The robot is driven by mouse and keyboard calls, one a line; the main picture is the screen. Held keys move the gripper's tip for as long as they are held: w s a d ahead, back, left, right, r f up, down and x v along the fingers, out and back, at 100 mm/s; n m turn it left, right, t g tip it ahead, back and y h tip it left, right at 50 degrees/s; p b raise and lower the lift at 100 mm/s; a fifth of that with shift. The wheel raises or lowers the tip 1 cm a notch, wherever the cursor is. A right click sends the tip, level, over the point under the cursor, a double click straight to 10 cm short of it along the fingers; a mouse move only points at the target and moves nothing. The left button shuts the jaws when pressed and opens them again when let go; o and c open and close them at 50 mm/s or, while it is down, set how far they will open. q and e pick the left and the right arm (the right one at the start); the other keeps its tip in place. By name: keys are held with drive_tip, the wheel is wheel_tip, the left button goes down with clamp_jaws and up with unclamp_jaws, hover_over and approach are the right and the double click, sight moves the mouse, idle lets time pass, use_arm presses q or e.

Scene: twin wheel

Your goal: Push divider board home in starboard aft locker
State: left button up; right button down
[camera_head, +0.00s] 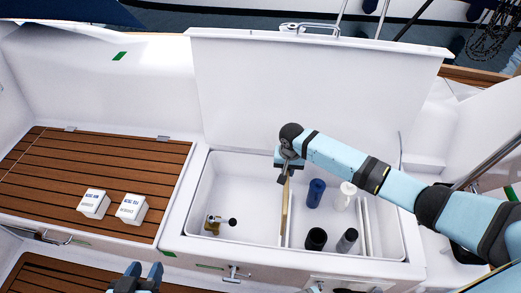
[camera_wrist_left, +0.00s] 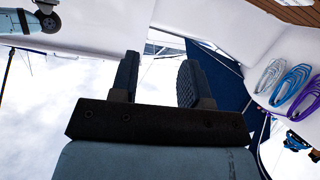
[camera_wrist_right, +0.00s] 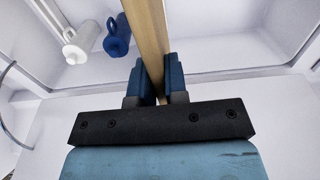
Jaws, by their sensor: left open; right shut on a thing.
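The divider board (camera_head: 285,213) is a thin wooden plank standing upright across the open white locker (camera_head: 199,208) in the head view. My right gripper (camera_head: 287,172) is shut on its far top end. In the right wrist view the board (camera_wrist_right: 148,30) runs between the fingers of the right gripper (camera_wrist_right: 158,85). Whether its lower edge touches the locker floor is hidden. My left gripper (camera_head: 142,272) is at the bottom edge of the head view, away from the locker. In the left wrist view its fingers (camera_wrist_left: 157,80) are apart and empty.
Right of the board stand a blue bottle (camera_head: 315,193), a white bottle (camera_head: 345,196), a black cylinder (camera_head: 316,239) and a grey cylinder (camera_head: 347,240). A brass fitting (camera_head: 218,221) lies left. Two white boxes (camera_head: 112,206) sit on the slatted seat (camera_head: 100,160). The raised lid (camera_head: 300,90) stands behind.

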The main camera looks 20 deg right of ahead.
use_arm(q)
drive_tip(key=w+d+r+t+h+b, duration=0.2)
drive_tip(key=d+r+t+b, duration=0.1)
drive_tip(key=r, duration=0.3)
drive_tip(key=shift+d+r+t+h+b, duration=0.2)
drive_tip(key=shift+t+h+b, duration=0.15)
drive_tip(key=shift+b, duration=0.5)
use_arm(e)
wheel_tip(320, 180, down, 8)
drive_tip(key=d, duration=0.1)
drive_tip(key=shift+s+d+r, duration=0.2)
drive_tip(key=shift+s+d, duration=0.15)
